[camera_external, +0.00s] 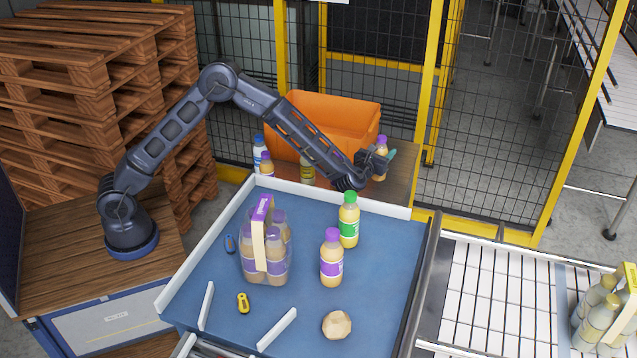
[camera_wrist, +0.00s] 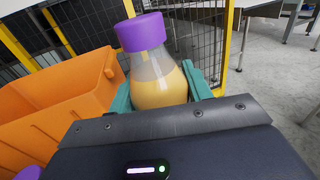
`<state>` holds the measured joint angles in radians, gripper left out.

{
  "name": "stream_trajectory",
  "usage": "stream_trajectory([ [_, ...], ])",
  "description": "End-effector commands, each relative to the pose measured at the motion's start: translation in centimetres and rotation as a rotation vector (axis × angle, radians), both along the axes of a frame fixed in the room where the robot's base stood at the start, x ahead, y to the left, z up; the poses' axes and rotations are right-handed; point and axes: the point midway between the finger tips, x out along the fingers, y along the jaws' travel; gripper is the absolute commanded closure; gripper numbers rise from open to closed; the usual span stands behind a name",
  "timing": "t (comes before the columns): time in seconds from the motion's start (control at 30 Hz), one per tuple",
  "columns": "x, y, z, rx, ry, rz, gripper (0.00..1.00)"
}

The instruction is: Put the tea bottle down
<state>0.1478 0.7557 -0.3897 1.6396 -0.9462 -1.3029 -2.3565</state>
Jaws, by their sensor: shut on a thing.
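My gripper (camera_wrist: 165,88) is shut on a bottle with a purple cap and pale yellow liquid, taken here as the tea bottle (camera_wrist: 158,85). Its teal fingers are on both sides of the bottle. In the external view, my gripper (camera_external: 382,158) is at the back right, with the bottle's purple cap (camera_external: 382,139) showing above it. The bottle looks about upright, over or on the wooden table (camera_external: 400,187) right of the orange crate (camera_external: 335,112). Whether its base touches the wood cannot be told. Its lower part is partly hidden by my gripper.
Several bottles stand before the crate's left part. The blue worktop (camera_external: 385,280) holds a green-capped bottle (camera_external: 349,222), a purple-capped bottle (camera_external: 331,260), a bottle pack (camera_external: 265,250), a round tan object (camera_external: 337,325) and two small tools. A mesh fence (camera_external: 490,120) stands behind.

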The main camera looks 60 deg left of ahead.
Motion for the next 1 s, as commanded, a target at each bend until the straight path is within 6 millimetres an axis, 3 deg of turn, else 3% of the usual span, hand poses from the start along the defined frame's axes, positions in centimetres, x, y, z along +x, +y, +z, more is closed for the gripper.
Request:
stream_trajectory([
  [0.13,0.0,0.0,-2.5,0.001,0.000,-0.001,0.86],
  [0.43,0.0,-0.1,-4.3,0.000,0.000,-0.001,0.86],
  [0.7,0.0,-0.1,-7.7,0.000,0.000,-0.001,0.86],
  [1.0,0.0,0.0,-7.8,0.000,-0.001,-0.001,0.86],
])
